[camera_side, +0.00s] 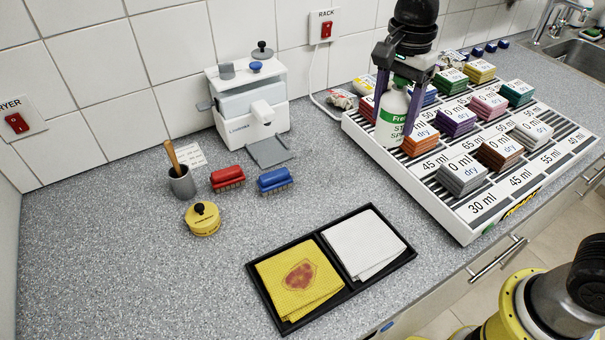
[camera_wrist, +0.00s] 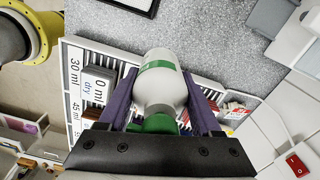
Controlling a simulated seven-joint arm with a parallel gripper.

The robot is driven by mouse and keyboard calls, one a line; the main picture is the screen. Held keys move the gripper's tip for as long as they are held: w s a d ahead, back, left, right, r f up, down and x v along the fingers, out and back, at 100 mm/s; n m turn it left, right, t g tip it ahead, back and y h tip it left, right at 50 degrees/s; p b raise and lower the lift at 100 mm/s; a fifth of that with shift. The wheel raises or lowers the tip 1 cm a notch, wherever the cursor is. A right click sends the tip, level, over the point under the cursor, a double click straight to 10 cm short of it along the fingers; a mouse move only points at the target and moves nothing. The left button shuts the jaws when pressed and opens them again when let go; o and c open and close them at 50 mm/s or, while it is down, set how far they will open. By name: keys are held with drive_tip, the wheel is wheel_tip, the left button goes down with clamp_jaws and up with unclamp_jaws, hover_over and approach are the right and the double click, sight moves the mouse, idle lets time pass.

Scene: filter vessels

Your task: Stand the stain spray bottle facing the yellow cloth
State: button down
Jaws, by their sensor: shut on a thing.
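The stain spray bottle (camera_side: 392,120) is white with a green band and lettering, and a green top. It is upright at the left end of the rack (camera_side: 460,222); I cannot tell whether its base touches the rack. My gripper (camera_side: 398,112) is shut on it from above, one purple finger on each side. In the wrist view the bottle (camera_wrist: 160,85) sits between the purple fingers (camera_wrist: 163,100). The yellow cloth (camera_side: 298,280), with a reddish-brown stain, lies folded in the left compartment of a black tray (camera_side: 333,300). A white cloth (camera_side: 363,245) lies in the right compartment.
The rack holds several coloured sponge blocks (camera_side: 462,174) close to the bottle. A white machine (camera_side: 247,105), red brush (camera_side: 227,178), blue brush (camera_side: 274,180), grey cup (camera_side: 182,183) and yellow round container (camera_side: 202,218) stand left. The counter between rack and tray is clear.

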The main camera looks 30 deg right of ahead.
drive_tip(key=shift+m, duration=0.6)
drive_tip(key=shift+a+m, duration=0.3)
drive_tip(key=shift+m, duration=0.1)
drive_tip(key=s+a, duration=0.4)
drive_tip(key=a, duration=0.3)
drive_tip(key=s+a, duration=0.4)
drive_tip(key=a, duration=0.4)
drive_tip(key=shift+n, duration=0.5)
drive_tip(key=w+a+f, duration=0.2)
drive_tip(key=w+f, duration=0.1)
drive_tip(key=w+a+f, duration=0.6)
drive_tip(key=w, duration=0.1)
drive_tip(key=shift+w+a, duration=0.1)
drive_tip(key=shift+a, duration=0.15)
drive_tip(key=shift+w+a+f, duration=0.1)
drive_tip(key=shift+w+f, duration=0.05)
drive_tip(key=shift+f, duration=0.8)
drive_tip(key=shift+w+a+f, duration=0.1)
drive_tip(key=shift+f, duration=0.8)
drive_tip(key=shift+f, duration=0.1)
